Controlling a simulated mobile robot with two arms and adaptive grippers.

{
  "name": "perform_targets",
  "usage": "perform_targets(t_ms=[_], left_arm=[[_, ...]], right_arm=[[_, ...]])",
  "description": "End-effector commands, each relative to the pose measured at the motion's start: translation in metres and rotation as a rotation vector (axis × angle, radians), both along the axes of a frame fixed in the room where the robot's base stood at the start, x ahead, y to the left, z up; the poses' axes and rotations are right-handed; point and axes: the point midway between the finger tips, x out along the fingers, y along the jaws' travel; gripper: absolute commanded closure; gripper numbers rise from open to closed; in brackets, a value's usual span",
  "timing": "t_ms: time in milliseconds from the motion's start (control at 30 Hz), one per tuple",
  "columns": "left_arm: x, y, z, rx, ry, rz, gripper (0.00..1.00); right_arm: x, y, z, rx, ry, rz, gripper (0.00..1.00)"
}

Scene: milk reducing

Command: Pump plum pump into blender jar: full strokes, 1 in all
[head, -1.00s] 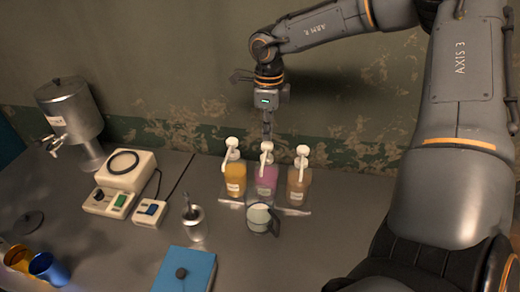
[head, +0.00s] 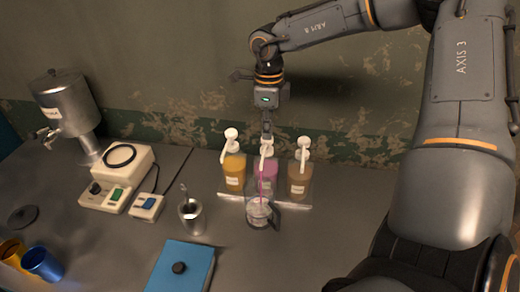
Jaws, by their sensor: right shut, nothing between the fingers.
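The plum pump bottle (head: 265,174) stands in the middle of a row of three, with a white pump head on top. My right gripper (head: 267,136) is shut and empty, pointing down onto that pump head. A thin purple stream runs from the spout down into the blender jar (head: 259,213). The jar is clear, has a dark handle at its right, and stands right in front of the plum bottle. My left gripper is not in view.
A yellow pump bottle (head: 234,174) and a brown one (head: 299,179) flank the plum one. A blender base (head: 124,166), metal urn (head: 67,108), metal cup (head: 191,216), blue box (head: 182,267) and blue cup (head: 42,264) stand to the left.

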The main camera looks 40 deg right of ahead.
Motion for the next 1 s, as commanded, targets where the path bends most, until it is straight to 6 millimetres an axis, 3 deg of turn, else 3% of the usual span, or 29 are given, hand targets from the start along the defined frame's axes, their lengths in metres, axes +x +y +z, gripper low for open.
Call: perform_targets(t_ms=[267,533,1000], left_arm=[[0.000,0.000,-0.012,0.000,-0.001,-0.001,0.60],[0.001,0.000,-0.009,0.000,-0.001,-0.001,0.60],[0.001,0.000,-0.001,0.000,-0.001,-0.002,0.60]], right_arm=[[-0.001,0.000,-0.013,0.001,0.003,0.000,1.00],[-0.002,0.000,-0.010,0.002,0.005,0.000,1.00],[-0.001,0.000,0.017,0.002,0.004,-0.001,1.00]])
